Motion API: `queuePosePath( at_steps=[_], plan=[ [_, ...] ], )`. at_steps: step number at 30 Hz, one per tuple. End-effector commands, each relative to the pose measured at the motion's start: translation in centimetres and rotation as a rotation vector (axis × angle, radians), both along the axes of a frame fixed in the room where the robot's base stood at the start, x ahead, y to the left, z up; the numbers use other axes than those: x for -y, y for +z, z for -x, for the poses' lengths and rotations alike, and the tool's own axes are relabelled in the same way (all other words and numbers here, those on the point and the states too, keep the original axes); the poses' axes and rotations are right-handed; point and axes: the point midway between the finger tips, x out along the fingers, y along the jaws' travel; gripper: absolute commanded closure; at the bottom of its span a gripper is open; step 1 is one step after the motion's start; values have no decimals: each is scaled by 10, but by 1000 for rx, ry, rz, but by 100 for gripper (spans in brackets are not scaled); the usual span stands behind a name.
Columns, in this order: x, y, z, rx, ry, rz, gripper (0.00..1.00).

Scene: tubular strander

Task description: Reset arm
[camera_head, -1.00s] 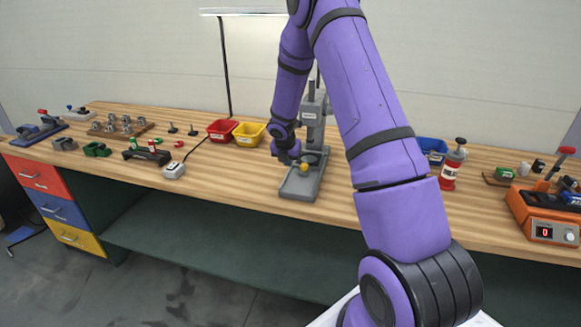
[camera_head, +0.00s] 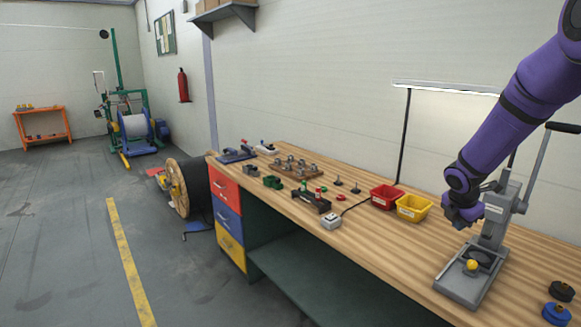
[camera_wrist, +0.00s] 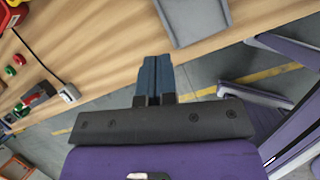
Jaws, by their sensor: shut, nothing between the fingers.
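My arm (camera_head: 510,115) is purple and reaches in from the upper right in the head view. Its lower end is bent down beside the grey lever press (camera_head: 493,222) on the workbench; the fingers cannot be made out there. In the wrist view my gripper (camera_wrist: 155,62) shows two dark blue fingers side by side, shut with nothing between them. The fingers appear over the bench's front edge, with the grey press base (camera_wrist: 192,18) just beyond them. Whether they touch anything cannot be told.
The wooden bench (camera_head: 370,255) holds a yellow bin (camera_head: 413,208), a red bin (camera_head: 386,197), a white box with a cable (camera_head: 331,221) and blue and black round parts at right. A cable drum (camera_head: 188,187) stands left of the bench. The floor at left is mostly clear.

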Motion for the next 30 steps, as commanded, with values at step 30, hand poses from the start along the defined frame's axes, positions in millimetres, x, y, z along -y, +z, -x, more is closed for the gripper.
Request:
queuePosePath(
  at_steps=[30],
  plan=[
    [-134,212,244,463,-1272,-586,100]
  ],
)
